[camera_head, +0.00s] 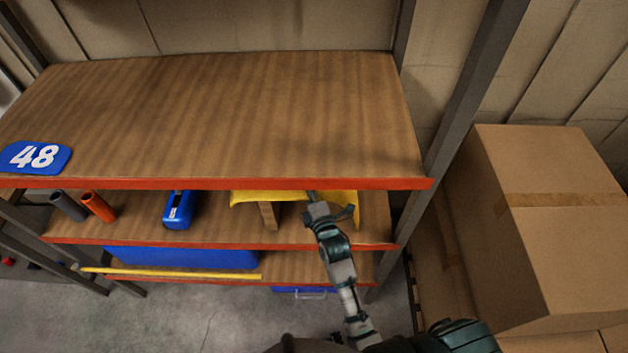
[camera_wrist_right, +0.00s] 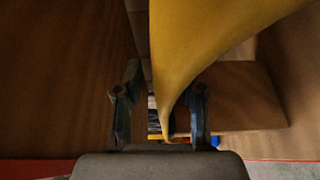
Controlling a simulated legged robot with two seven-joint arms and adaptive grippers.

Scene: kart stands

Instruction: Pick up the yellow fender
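The yellow fender (camera_head: 262,197) lies on the middle shelf, partly hidden under the red front edge of the top shelf. My right gripper (camera_head: 330,212) reaches to its right part at the front of that shelf. In the right wrist view the fender (camera_wrist_right: 200,45) hangs large ahead, and its narrow lower end comes down between the two fingers of my right gripper (camera_wrist_right: 162,108). The fingers are apart, with a visible gap on the left side of the fender. Whether the right finger touches it I cannot tell. My left gripper is not in view.
A wooden block (camera_head: 268,215) stands under the fender. A blue object (camera_head: 178,210), an orange tube (camera_head: 98,207) and a grey tube (camera_head: 68,206) lie left on the shelf. The top shelf (camera_head: 230,115) is close above. Cardboard boxes (camera_head: 550,230) stand at right.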

